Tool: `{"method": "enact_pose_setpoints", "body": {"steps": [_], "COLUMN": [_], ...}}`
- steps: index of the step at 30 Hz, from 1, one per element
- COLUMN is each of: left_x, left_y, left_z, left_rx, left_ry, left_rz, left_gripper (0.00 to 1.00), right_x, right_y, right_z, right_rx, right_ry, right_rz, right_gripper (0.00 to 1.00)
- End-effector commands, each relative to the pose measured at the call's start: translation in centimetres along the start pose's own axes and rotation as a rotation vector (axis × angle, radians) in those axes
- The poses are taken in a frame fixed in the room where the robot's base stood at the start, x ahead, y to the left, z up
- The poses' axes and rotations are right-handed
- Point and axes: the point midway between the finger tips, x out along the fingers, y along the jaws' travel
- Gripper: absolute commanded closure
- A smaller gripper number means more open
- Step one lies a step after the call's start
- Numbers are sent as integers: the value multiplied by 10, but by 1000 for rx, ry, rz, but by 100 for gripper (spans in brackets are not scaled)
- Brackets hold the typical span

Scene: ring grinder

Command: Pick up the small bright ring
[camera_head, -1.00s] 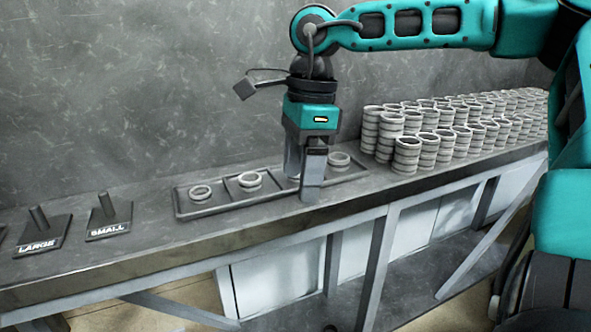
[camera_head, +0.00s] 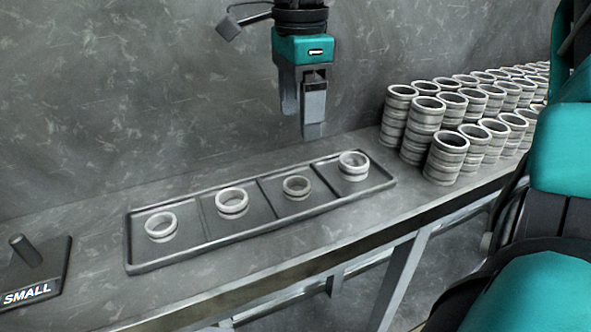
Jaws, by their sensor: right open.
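A dark tray (camera_head: 137,256) with a row of compartments holds one ring in each. The leftmost ring (camera_head: 150,232), the second ring (camera_head: 232,208) and the rightmost ring (camera_head: 353,172) look bright. The third ring (camera_head: 296,193) is duller and looks smaller. I cannot tell surely which bright ring is the small one. My right gripper (camera_head: 301,122) is open and empty, pointing down. In the picture its fingers are above the tray's right half, apart from the rings. My left gripper is not in view.
Stacks of rings (camera_head: 447,160) stand on the bench to the right of the tray. A peg stand marked SMALL (camera_head: 50,268) is at the left. A grey wall stands behind. The bench's front edge runs close to the tray.

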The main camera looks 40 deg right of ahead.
Motion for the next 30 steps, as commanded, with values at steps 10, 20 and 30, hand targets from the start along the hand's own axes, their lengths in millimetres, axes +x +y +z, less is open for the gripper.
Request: {"method": "enact_pose_setpoints", "body": {"steps": [10, 20, 30], "left_x": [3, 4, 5], "left_y": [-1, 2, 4], "left_z": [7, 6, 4], "left_rx": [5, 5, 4], "left_ry": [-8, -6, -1], "left_rz": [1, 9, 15], "left_gripper": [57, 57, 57], "right_x": [39, 78, 122], "right_y": [1, 0, 1], "right_z": [0, 0, 4], "right_rx": [0, 0, 1], "right_ry": [1, 0, -1], "right_rz": [6, 2, 3], "right_gripper": [20, 20, 20]}}
